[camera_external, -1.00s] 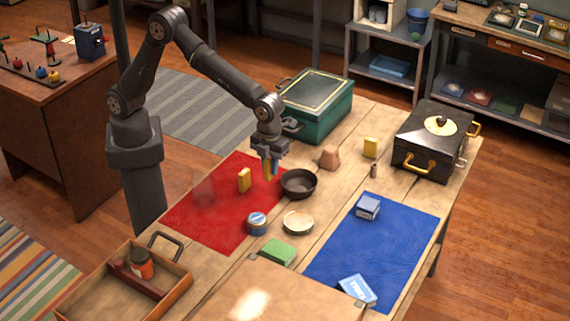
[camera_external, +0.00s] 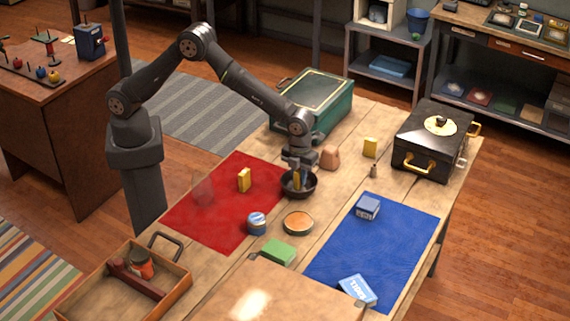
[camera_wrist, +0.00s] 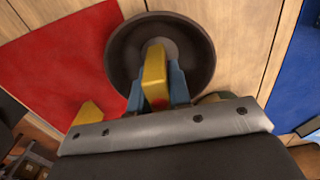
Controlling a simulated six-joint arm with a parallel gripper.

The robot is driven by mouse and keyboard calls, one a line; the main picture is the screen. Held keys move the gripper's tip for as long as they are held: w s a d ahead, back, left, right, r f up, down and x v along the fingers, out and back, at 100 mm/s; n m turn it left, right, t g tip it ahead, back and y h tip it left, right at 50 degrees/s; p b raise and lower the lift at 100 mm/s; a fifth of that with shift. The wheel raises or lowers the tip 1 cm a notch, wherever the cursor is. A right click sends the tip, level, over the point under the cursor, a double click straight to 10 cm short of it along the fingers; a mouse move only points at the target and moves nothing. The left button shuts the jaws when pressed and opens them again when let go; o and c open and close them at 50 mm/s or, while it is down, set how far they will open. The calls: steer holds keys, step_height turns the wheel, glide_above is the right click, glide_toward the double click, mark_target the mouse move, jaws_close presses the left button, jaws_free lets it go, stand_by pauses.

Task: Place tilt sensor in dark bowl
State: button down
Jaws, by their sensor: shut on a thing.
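The dark bowl (camera_external: 312,191) stands on the wooden table at the right edge of the red mat. My gripper (camera_external: 297,182) is above it, pointing down, with its fingertips at the bowl's opening. In the wrist view, the blue fingers of my gripper (camera_wrist: 161,84) are shut on a yellow block-like piece (camera_wrist: 154,75), which I take to be the tilt sensor. The piece overlaps the middle of the bowl (camera_wrist: 122,50) there. I cannot tell whether it touches the bowl's bottom.
Another yellow block (camera_external: 244,180) stands on the red mat (camera_external: 205,220). A shallow round dish (camera_external: 298,223) and a blue tin (camera_external: 257,223) are in front of the bowl. A brown block (camera_external: 330,157) stands behind it, and a green case (camera_external: 325,105) is farther back.

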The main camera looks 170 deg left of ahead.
mark_target(299, 169)
steer(key=shift+f, duration=0.65)
steer(key=shift+f, duration=0.15)
steer(key=c, duration=1.3)
jaws_free()
step_height(299, 169, up, 12)
steer(key=shift+r, duration=0.15)
step_height(299, 169, down, 12)
steer(key=shift+f, duration=0.15)
steer(key=shift+r, duration=2.05)
